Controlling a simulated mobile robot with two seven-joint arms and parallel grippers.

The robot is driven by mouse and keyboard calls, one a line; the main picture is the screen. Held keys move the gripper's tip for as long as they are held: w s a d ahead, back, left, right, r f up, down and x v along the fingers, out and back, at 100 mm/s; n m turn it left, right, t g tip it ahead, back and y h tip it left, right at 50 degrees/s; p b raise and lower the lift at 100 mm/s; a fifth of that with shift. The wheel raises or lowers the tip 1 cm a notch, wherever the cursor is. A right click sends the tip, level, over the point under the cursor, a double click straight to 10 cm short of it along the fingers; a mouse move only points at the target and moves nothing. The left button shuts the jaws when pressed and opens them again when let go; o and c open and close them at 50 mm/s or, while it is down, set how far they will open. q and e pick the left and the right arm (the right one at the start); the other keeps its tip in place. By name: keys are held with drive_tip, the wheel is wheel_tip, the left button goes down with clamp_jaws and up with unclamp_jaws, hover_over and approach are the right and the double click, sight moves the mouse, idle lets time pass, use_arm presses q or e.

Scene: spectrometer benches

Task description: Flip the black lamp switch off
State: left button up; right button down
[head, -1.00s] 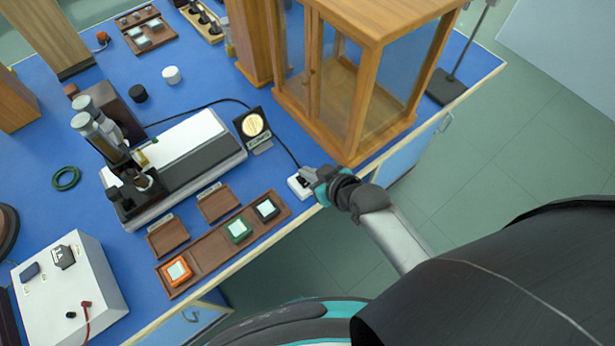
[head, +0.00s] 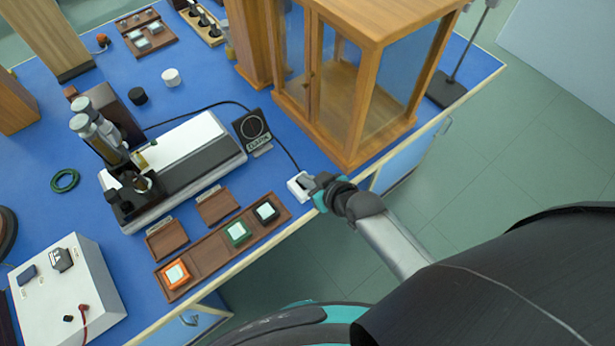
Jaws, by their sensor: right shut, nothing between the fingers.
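The lamp switch is a small white box (head: 297,187) at the front edge of the blue bench, with a black cord running into it. Its black rocker is mostly hidden by my right gripper. My right gripper (head: 311,181) is shut and empty, with its tips at the right side of the switch box; I cannot tell whether they touch it. The round lamp (head: 253,127) in its black stand behind the switch has a dark face. My left gripper is not in view.
A wooden glass-sided cabinet (head: 345,155) stands just behind and right of the switch. A brown tray (head: 208,256) with orange, green and black framed pieces lies to the left. A white-and-black instrument (head: 205,150) stands behind the tray.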

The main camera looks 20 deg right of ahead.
drive_tip(key=shift+w+a+r, duration=0.15)
drive_tip(key=shift+w, duration=0.2)
drive_tip(key=shift+w+a+r, duration=0.15)
drive_tip(key=shift+w, duration=0.2)
drive_tip(key=shift+p, duration=0.35)
drive_tip(key=shift+w+r+p, duration=0.1)
drive_tip(key=shift+r+p, duration=0.5)
drive_tip(key=shift+r, duration=0.05)
wheel_tip(320, 180, up, 4)
drive_tip(key=p, duration=0.3)
drive_tip(key=shift+f, duration=0.25)
drive_tip(key=w+r+p+v, duration=0.1)
drive_tip(key=p+v, duration=0.1)
drive_tip(key=v, duration=0.7)
drive_tip(key=shift+a+r, duration=0.25)
drive_tip(key=shift+w, duration=0.1)
